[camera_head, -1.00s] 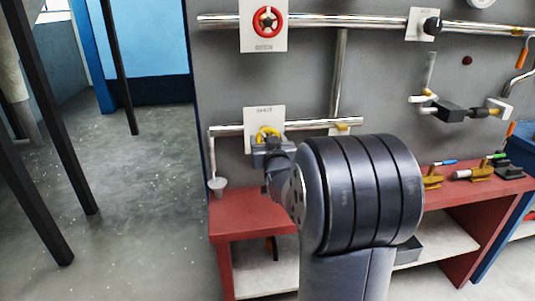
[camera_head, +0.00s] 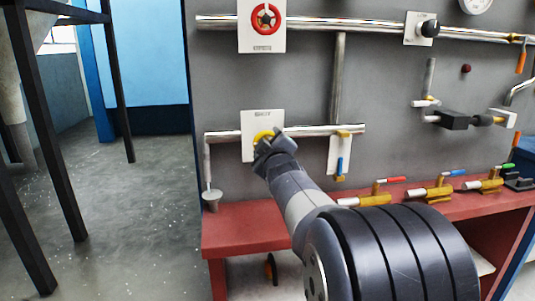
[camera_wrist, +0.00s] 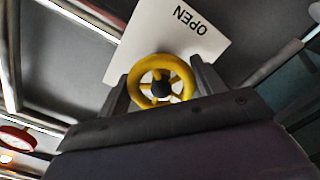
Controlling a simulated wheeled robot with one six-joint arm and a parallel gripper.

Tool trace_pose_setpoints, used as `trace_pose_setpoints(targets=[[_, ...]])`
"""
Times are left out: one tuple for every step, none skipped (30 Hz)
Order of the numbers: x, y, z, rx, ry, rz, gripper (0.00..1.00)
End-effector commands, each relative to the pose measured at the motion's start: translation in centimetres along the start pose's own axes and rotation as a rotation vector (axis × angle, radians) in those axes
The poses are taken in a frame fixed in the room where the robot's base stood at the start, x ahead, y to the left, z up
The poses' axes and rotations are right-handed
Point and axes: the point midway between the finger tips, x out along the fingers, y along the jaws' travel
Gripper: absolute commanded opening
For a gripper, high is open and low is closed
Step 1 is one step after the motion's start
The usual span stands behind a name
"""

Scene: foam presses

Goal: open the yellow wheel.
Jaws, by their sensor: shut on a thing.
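The yellow wheel (camera_wrist: 147,72) stands in front of a white plate (camera_wrist: 185,38) that reads "OPEN", upside down in the wrist view. My gripper (camera_wrist: 165,85) has one finger on each side of the wheel and is shut on it. The wrist is rolled relative to the plate. In the head view the yellow wheel (camera_head: 262,136) shows only in part, as my gripper (camera_head: 268,145) covers its lower right. The plate (camera_head: 263,117) is on the lower pipe of the grey panel.
A red wheel (camera_head: 267,18) is above on the upper pipe (camera_head: 340,27). A red bench (camera_head: 235,225) bears several brass valves (camera_head: 430,191). The floor at left is open between dark posts.

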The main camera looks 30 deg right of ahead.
Motion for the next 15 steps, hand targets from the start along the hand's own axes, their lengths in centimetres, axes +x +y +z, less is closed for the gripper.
trace_pose_setpoints(targets=[[0.0, -0.14, 0.13, -0.024, 0.001, 0.001, 0.41], [0.0, -0.12, 0.12, -0.037, 0.001, 0.001, 0.41], [0.0, -0.09, 0.1, -0.052, 0.001, 0.001, 0.41], [0.0, -0.07, 0.08, -0.062, 0.001, 0.001, 0.41], [0.0, -0.04, 0.06, -0.072, 0.001, 0.001, 0.41], [0.0, -0.02, 0.04, -0.083, 0.001, 0.001, 0.41], [0.01, 0.0, 0.02, -0.09, 0.001, 0.001, 0.41], [0.01, 0.01, 0.01, -0.096, 0.001, 0.001, 0.41], [0.01, 0.03, 0.0, -0.102, 0.001, 0.001, 0.41], [0.01, 0.04, -0.01, -0.106, 0.001, 0.001, 0.41], [0.01, 0.05, -0.01, -0.109, 0.001, 0.0, 0.41], [0.01, 0.06, -0.02, -0.113, 0.0, 0.0, 0.41], [0.02, 0.07, -0.03, -0.114, 0.0, 0.0, 0.41], [0.01, 0.08, -0.04, -0.116, 0.0, 0.0, 0.41], [0.02, 0.09, -0.04, -0.117, 0.0, 0.0, 0.41]])
